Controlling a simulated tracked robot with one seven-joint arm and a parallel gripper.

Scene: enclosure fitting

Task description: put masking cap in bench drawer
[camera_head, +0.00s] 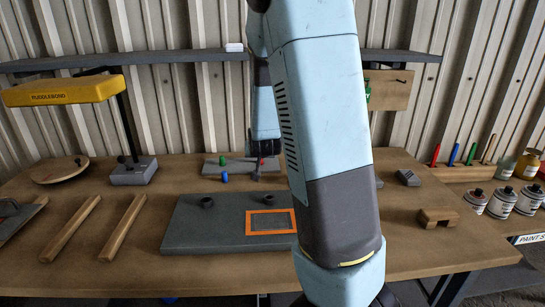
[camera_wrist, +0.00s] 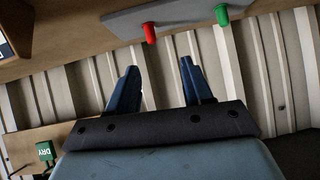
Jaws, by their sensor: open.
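I cannot tell which is the masking cap. The wrist view shows a red peg (camera_wrist: 150,33) and a green peg (camera_wrist: 222,15) on the grey board, beyond my fingertips. My gripper (camera_wrist: 160,75) is open, with nothing between its fingers. In the head view its dark end (camera_head: 265,145) is beside the red peg. No open drawer shows; my arm covers part of the bench front.
A grey panel (camera_head: 205,232) with an orange-framed window (camera_head: 271,222) lies mid-bench. Wooden bars (camera_head: 72,228), a yellow-headed lamp (camera_head: 62,91), a wooden bridge block (camera_head: 438,217) and paint cans (camera_head: 501,202) stand around. A shelf (camera_head: 190,57) spans the back wall.

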